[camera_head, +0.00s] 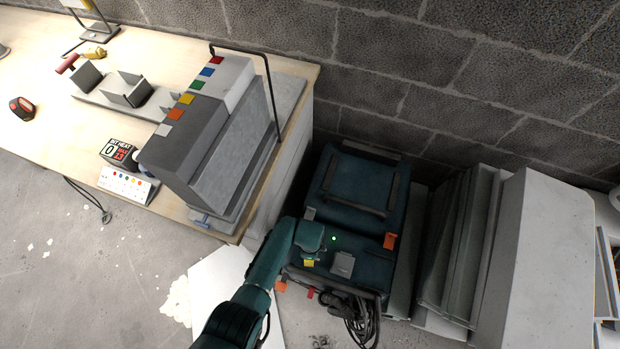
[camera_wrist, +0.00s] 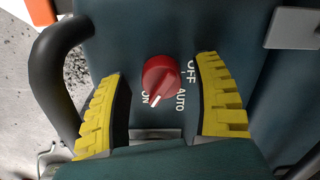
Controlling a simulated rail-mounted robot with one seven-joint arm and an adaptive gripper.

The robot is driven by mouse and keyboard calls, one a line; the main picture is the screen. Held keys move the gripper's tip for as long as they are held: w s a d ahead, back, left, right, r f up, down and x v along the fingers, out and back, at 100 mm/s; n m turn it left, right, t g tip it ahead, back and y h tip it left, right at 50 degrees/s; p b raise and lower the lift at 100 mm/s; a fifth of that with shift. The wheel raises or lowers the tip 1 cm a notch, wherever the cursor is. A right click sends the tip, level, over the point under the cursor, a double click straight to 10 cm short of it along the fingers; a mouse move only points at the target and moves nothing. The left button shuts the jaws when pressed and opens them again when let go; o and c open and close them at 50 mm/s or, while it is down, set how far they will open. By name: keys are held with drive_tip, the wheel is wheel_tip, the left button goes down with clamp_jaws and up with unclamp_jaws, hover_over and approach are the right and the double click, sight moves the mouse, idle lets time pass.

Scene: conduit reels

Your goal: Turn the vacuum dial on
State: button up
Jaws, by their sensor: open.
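The red vacuum dial (camera_wrist: 161,76) sits on the dark teal vacuum panel in the wrist view. Its white pointer mark faces down and slightly left, at or close to the "ON" label; "AUTO" is at its lower right and "OFF" at its upper right. My gripper (camera_wrist: 162,72) is open, with ridged yellow fingers to the left and right of the dial and visible gaps to it. In the head view my gripper (camera_head: 309,262) is over the front of the vacuum (camera_head: 350,185), and the dial is hidden there.
A black hose or handle (camera_wrist: 55,75) curves close to the left finger. A workbench (camera_head: 60,130) stands left, grey panels (camera_head: 465,245) right, and a block wall (camera_head: 400,80) behind. Dark cable (camera_head: 360,318) hangs at the front.

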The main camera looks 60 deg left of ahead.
drive_tip(key=shift+r, duration=0.1)
wheel_tip(320, 180, up, 12)
idle(0.7)
